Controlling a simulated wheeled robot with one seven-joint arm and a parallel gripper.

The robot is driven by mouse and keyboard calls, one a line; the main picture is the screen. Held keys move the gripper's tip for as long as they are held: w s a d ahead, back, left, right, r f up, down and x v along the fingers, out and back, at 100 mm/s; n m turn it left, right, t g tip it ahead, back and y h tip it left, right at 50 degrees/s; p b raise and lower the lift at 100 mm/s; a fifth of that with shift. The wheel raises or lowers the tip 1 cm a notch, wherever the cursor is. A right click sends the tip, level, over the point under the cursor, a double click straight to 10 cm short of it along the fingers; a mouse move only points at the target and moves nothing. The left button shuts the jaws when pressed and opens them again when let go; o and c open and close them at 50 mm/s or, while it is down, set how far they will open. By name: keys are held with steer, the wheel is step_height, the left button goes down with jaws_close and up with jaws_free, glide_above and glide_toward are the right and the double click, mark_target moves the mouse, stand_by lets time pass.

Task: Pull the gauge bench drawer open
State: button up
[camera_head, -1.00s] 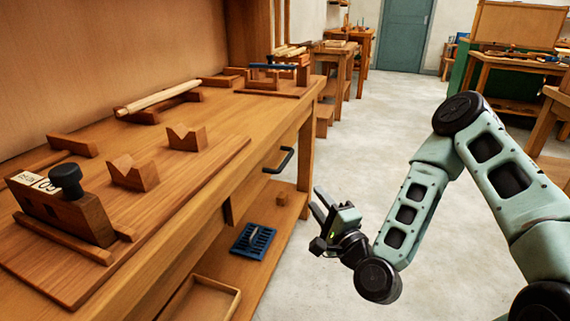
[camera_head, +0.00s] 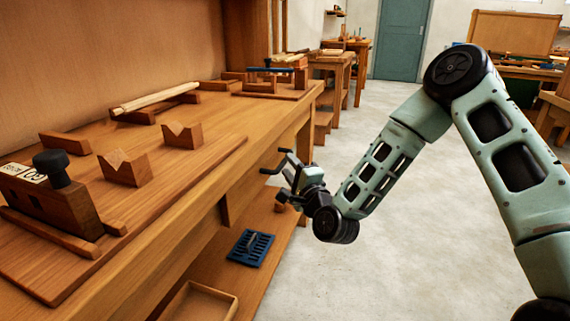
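The gauge bench (camera_head: 215,145) is a long wooden workbench on the left. Its drawer front is under the top near the far end, seen at a steep angle, and looks closed. The drawer's dark bar handle (camera_head: 268,171) sticks out towards the aisle and is partly hidden by my gripper. My gripper (camera_head: 287,167) is at the handle, its fingers apart, one on each side of the bar as far as I can see. Whether they touch the bar is unclear.
A blue slotted tray (camera_head: 250,246) and an open wooden tray (camera_head: 205,303) lie on the lower shelf. V-blocks (camera_head: 182,135) and a block with a black knob (camera_head: 50,200) stand on the bench top. The grey floor (camera_head: 370,270) beside the bench is clear.

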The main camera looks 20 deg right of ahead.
mark_target(286, 161)
steer(key=shift+w+a+r, duration=0.15)
steer(key=shift+w, duration=0.75)
steer(key=shift+w+a+r, duration=0.1)
steer(key=shift+w, duration=0.8)
jaws_close()
steer(key=shift+d, duration=0.15)
